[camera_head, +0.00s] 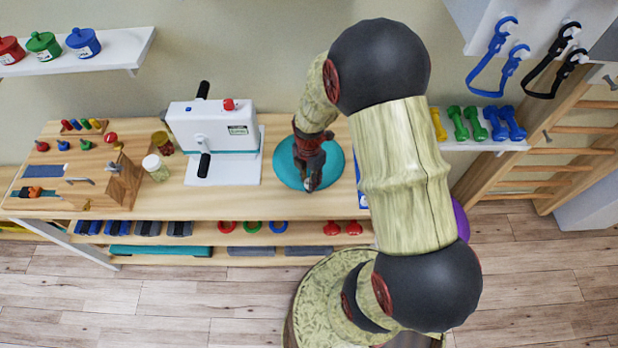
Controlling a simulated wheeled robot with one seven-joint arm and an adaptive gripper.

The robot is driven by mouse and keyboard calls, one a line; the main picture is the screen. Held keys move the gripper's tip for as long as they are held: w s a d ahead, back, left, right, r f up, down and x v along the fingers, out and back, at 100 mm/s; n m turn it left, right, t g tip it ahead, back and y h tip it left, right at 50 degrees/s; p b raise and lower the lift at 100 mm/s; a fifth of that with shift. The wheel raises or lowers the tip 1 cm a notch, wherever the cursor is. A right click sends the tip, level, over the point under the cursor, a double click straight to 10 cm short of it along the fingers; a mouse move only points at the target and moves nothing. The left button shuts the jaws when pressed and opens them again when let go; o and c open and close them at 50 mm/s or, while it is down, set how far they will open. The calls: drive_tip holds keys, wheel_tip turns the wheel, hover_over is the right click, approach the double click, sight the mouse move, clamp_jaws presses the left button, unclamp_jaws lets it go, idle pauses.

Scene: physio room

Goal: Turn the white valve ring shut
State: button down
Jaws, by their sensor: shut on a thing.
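A round teal cushion (284,169) lies on the wooden bench, right of the white machine. My gripper (309,184) points down over the middle of this cushion, with my arm reaching to it from the right. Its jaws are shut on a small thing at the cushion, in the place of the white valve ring. The ring itself is hidden behind the fingers and wrist, so its turn position cannot be made out.
A white machine (214,130) with black handles stands just left of the cushion. Left of it are a lidded jar (155,167) and a wooden board (60,172) with small fittings. Dumbbells (490,122) sit on a shelf at right. Bare bench top lies before the machine.

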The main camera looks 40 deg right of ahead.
drive_tip(key=shift+m, duration=0.9)
drive_tip(key=c, duration=1.5)
unclamp_jaws()
